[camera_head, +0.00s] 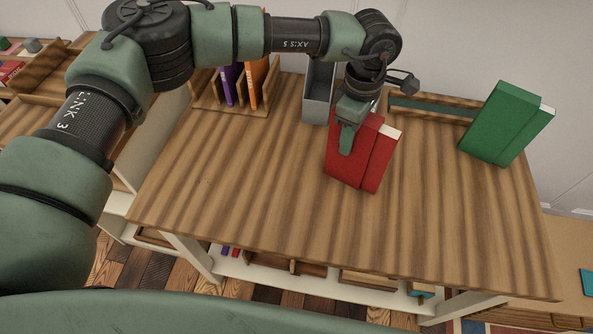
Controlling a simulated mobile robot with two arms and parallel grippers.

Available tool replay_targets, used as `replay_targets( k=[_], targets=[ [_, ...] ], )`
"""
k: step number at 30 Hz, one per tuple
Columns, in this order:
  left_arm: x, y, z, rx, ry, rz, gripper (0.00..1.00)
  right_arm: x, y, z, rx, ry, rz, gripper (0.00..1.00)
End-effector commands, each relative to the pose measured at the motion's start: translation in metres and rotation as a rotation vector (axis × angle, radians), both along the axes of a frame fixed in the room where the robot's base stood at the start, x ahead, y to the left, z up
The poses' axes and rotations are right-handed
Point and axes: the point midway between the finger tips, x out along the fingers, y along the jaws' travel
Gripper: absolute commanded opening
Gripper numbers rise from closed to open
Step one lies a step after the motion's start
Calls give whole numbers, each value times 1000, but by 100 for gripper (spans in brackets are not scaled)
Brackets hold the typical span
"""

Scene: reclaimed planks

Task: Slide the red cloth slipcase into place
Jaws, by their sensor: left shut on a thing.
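The red cloth slipcase (347,160) stands upright, slightly tilted, over the middle of the wooden table. A second red part with a pale cream top edge shows along its right side. My left gripper (347,135) reaches down from above and is shut on the slipcase. One finger lies against the front red face; the other is hidden behind it. I cannot tell whether the slipcase's lower edge touches the table. My right gripper is not in view.
A wooden rack (213,94) with purple and orange books stands at the back left. A grey open holder (318,90) stands behind my gripper. A low wooden tray (435,110) lies at the back right, near a green book or slipcase (500,125). The table's front (300,225) is clear.

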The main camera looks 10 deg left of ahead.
Motion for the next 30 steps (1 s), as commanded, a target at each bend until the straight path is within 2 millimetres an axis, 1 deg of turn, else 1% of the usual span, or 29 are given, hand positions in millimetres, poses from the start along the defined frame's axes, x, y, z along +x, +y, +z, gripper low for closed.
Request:
replay_targets(
  k=[24, 30],
  targets=[
    [39, -41, 0, -2, -2, 0, 0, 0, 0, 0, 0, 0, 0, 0],
    [46, -49, 0, -1, -1, 1, 0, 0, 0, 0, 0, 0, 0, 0]
  ],
)
